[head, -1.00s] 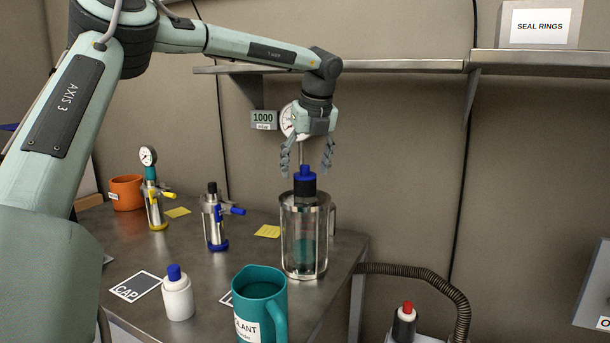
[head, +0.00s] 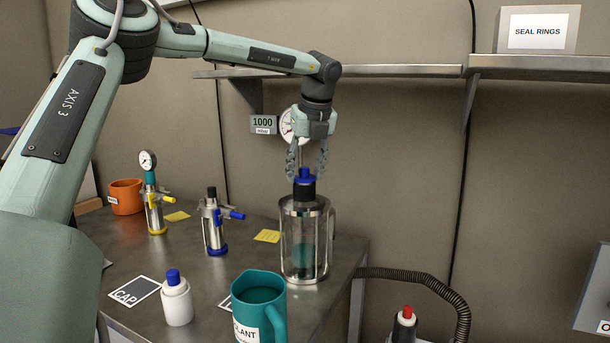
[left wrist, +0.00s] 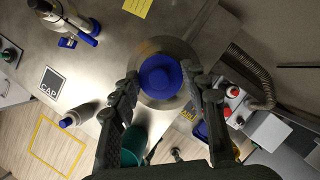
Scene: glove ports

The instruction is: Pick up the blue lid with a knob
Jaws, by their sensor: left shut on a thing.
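The blue lid with a knob (head: 306,175) sits on a dark neck at the top of a clear glass vessel (head: 304,235) with teal content, near the table's right edge. In the left wrist view the lid (left wrist: 160,77) is a round blue disc seen from above. My left gripper (head: 306,177) points straight down over the vessel and is shut on the lid, a finger on each side. The fingers (left wrist: 161,88) also flank it in the left wrist view. The lid appears still seated on the vessel. My right gripper is not in view.
A teal jug (head: 260,302) and a white bottle with a blue cap (head: 177,300) stand in front. Two metal fittings (head: 213,225) and an orange cup (head: 126,197) stand to the left. A shelf (head: 400,67) runs behind the arm; a gauge (head: 288,124) is on the wall.

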